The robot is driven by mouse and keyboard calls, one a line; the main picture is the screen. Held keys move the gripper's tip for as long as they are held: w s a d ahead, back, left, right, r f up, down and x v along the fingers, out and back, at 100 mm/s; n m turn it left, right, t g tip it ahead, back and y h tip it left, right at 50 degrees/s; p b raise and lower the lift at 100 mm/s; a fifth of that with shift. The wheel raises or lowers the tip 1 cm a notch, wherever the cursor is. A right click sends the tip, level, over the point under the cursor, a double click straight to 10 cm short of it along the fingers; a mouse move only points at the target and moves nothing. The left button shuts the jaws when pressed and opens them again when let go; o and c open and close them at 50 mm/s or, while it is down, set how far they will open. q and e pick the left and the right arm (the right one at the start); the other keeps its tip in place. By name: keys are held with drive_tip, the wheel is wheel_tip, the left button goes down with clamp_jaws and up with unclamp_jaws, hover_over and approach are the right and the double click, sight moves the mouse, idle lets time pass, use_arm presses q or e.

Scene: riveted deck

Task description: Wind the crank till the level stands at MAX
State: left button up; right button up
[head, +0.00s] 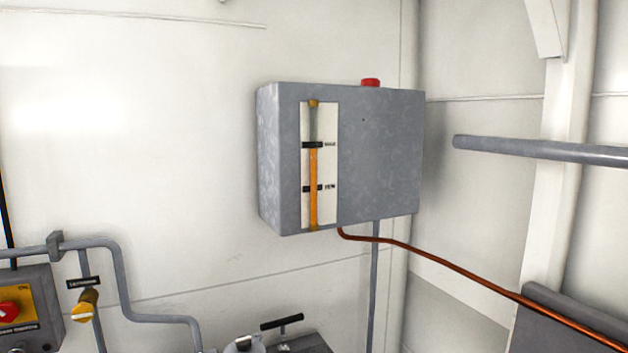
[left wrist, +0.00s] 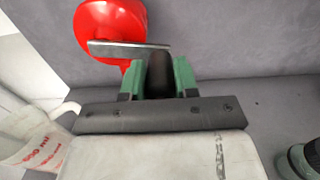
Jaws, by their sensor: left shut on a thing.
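The level gauge (head: 329,170) is a white strip on a grey tank box (head: 385,150) in the head view. Its orange column (head: 313,168) rises from the bottom past the lower mark, MIN, to the black upper mark (head: 312,145), whose small lettering is blurred. Above that mark the tube looks grey. In the left wrist view the crank (left wrist: 125,50) has a flat metal arm across a red hub (left wrist: 108,25). My left gripper (left wrist: 159,82), with green fingers, is shut on its dark handle (left wrist: 159,68). The head view shows neither gripper.
A copper pipe (head: 450,265) runs from under the tank box to the lower right. A panel with a red knob (head: 10,311) and a yellow valve handle (head: 84,306) are at lower left. A black T-handle (head: 282,322) stands at bottom centre. A grey bar (head: 540,150) juts in at right.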

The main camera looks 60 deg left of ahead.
use_arm(q)
drive_tip(key=a+f+b, duration=0.5)
drive_tip(key=a, duration=0.5)
drive_tip(key=shift+f+b, duration=0.3)
drive_tip(key=shift+f, duration=0.05)
idle(0.3)
drive_tip(key=shift+w, duration=0.15)
idle(0.4)
drive_tip(key=o, duration=1)
drive_tip(key=shift+w+f, duration=0.1)
drive_tip(key=shift+w, duration=0.1)
drive_tip(key=shift+c, duration=0.2)
drive_tip(key=o, duration=0.7)
drive_tip(key=shift+s, duration=0.1)
drive_tip(key=shift+c, duration=0.2)
drive_tip(key=shift+d, duration=0.1)
